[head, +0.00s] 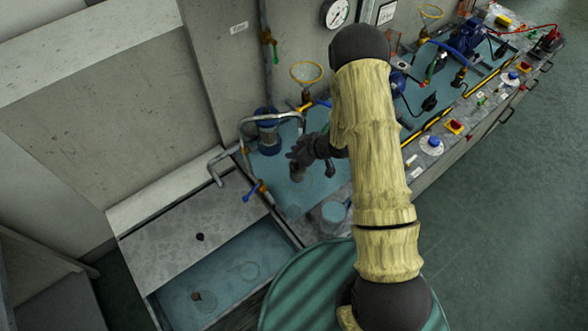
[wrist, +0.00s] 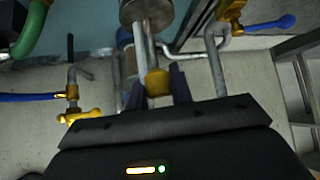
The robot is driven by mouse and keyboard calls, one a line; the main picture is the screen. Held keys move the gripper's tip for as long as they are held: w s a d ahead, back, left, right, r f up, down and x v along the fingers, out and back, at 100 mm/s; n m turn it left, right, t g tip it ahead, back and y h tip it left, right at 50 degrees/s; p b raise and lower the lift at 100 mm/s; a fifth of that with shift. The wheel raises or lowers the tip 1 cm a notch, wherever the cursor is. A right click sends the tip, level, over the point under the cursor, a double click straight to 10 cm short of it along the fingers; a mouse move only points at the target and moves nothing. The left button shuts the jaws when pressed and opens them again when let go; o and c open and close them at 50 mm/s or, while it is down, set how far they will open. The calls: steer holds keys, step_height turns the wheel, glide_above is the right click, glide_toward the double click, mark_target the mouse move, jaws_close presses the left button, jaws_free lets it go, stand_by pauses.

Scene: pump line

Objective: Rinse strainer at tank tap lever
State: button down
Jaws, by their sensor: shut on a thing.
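My gripper (head: 303,155) is shut on the strainer, above the blue-grey bench top beside the tank. In the wrist view the strainer (wrist: 145,12) shows as a grey metal cylinder on a thin stem. A yellow grip piece (wrist: 158,83) sits between my gripper's fingers (wrist: 157,92). The tank (head: 180,243) at the lower left has an open part with water (head: 222,275). The tap's blue lever (head: 251,194) is at the tank's back right corner, left of and below my gripper. It also shows in the wrist view (wrist: 270,23). No running water is visible.
Bent grey pipes (head: 240,125) stand close to my gripper's left. A blue-grey cylindrical body (head: 267,128) stands behind them. A round container (head: 333,213) stands near the bench's front edge. Pumps, hoses and switches line the bench (head: 465,85) to the right. The green floor (head: 510,220) is clear.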

stand_by(0.4)
steer(key=shift+a, duration=0.55)
steer(key=shift+d, duration=0.15)
stand_by(0.3)
steer(key=shift+d, duration=0.45)
stand_by(0.3)
steer(key=s+b, duration=0.2)
steer(key=s, duration=0.6)
steer(key=shift+a+b, duration=0.25)
steer(key=shift+b, duration=0.1)
stand_by(0.4)
stand_by(1.3)
